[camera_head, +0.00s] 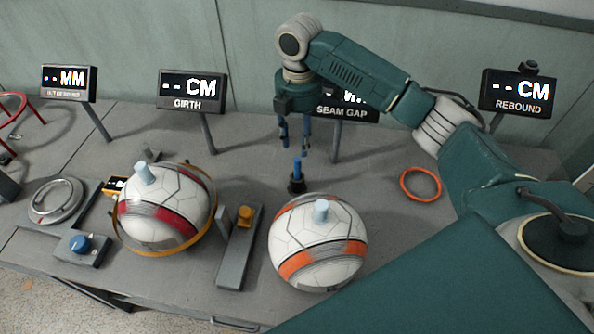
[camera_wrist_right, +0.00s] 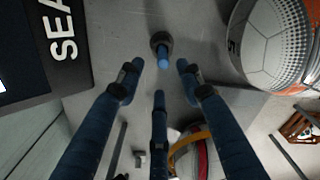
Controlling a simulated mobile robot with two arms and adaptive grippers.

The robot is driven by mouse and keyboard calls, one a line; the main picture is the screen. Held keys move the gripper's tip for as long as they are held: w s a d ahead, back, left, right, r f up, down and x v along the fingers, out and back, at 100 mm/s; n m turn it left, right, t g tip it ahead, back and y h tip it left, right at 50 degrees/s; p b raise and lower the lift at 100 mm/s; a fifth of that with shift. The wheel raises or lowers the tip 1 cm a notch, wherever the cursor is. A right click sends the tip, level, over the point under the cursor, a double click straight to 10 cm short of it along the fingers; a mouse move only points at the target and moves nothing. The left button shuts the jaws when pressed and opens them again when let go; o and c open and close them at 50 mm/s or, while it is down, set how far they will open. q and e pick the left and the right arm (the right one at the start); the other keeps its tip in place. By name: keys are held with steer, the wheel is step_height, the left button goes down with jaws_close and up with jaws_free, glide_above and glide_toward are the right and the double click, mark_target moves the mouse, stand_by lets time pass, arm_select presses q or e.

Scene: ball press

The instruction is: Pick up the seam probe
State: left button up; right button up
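The seam probe appears to be the blue upright stick (camera_head: 297,167) standing in a small dark round holder (camera_head: 297,186) on the grey bench. In the right wrist view the blue stick (camera_wrist_right: 163,57) shows end-on, ahead of the fingertips and roughly midway between them. My right gripper (camera_head: 295,136) points down above the stick, with its blue fingers apart and empty. The fingers also show open in the right wrist view (camera_wrist_right: 160,82), with a visible gap to the stick. The SEAM GAP display (camera_head: 343,112) stands behind, partly hidden by my right arm. My left gripper is not in view.
Two panelled balls, one with red bands (camera_head: 165,212) and one with orange bands (camera_head: 318,250), stand in front. A grey block with an orange knob (camera_head: 236,255) lies between them. An orange ring (camera_head: 420,184) lies flat to the right. GIRTH (camera_head: 192,89) and REBOUND (camera_head: 518,93) displays stand behind.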

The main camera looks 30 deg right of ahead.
mark_target(297, 159)
steer(key=f, duration=0.4)
steer(key=shift+s+a+f, duration=0.1)
steer(key=shift+s+f, duration=0.05)
steer(key=shift+s, duration=0.05)
steer(key=shift+a+f+p, duration=0.15)
steer(key=shift+f+p, duration=0.75)
steer(key=shift+f, duration=1.85)
jaws_close()
